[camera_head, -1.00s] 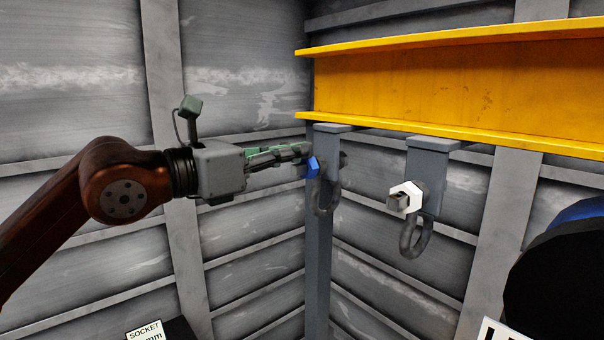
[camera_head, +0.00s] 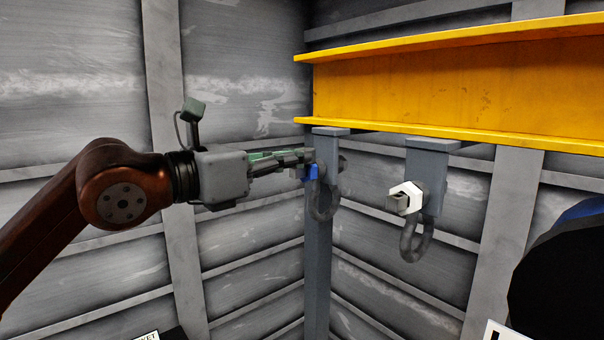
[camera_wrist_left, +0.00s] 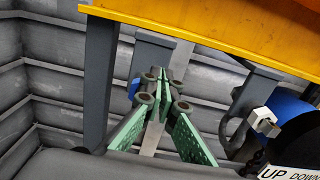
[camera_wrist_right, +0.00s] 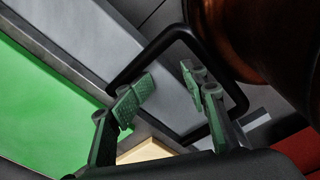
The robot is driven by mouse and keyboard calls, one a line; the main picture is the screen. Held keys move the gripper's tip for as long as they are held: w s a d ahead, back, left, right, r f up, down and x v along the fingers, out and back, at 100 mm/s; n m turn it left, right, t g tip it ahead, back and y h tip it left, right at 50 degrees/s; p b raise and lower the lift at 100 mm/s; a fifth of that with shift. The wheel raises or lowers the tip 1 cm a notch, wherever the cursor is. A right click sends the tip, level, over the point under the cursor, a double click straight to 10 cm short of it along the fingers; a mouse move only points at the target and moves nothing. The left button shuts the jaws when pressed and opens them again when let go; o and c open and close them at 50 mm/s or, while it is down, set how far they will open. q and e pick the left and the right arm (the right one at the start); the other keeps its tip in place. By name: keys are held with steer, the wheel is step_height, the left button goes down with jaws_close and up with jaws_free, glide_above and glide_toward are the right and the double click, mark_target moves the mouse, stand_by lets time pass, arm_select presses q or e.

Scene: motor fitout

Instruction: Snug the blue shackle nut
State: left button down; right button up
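The blue shackle nut (camera_head: 311,173) sits on the left hanger bracket (camera_head: 328,150), beside its grey shackle (camera_head: 325,203). My left gripper (camera_head: 308,157) reaches in from the left with its fingertips at the top of the nut, seemingly touching it. In the left wrist view the fingertips (camera_wrist_left: 165,90) are together, and the blue nut (camera_wrist_left: 135,89) shows left of them, partly hidden by a finger. No nut shows between the fingers. My right gripper (camera_wrist_right: 168,90) is open and empty in the right wrist view; it is not in the head view.
A yellow beam (camera_head: 440,90) runs above the brackets. A second bracket with a white hex nut (camera_head: 405,197) and shackle (camera_head: 415,240) hangs to the right. A dark rounded body with a blue top (camera_head: 560,250) fills the right edge. Ribbed grey walls stand behind.

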arm_select(q)
steer(key=shift+w+f, duration=0.1)
steer(key=shift+f, duration=0.25)
arm_select(e)
steer(key=shift+s, duration=0.1)
steer(key=shift+r, duration=0.1)
steer(key=shift+d+f, duration=0.15)
steer(key=shift+f, duration=0.05)
steer(key=shift+d+f+b, duration=0.25)
steer(key=shift+f+b, duration=0.35)
steer(key=shift+b, duration=0.2)
arm_select(q)
steer(key=r+v, duration=0.1)
steer(key=v, duration=0.5)
steer(key=shift+s, duration=0.25)
arm_select(e)
steer(key=shift+f, duration=0.15)
arm_select(q)
steer(key=shift+d+r, duration=0.1)
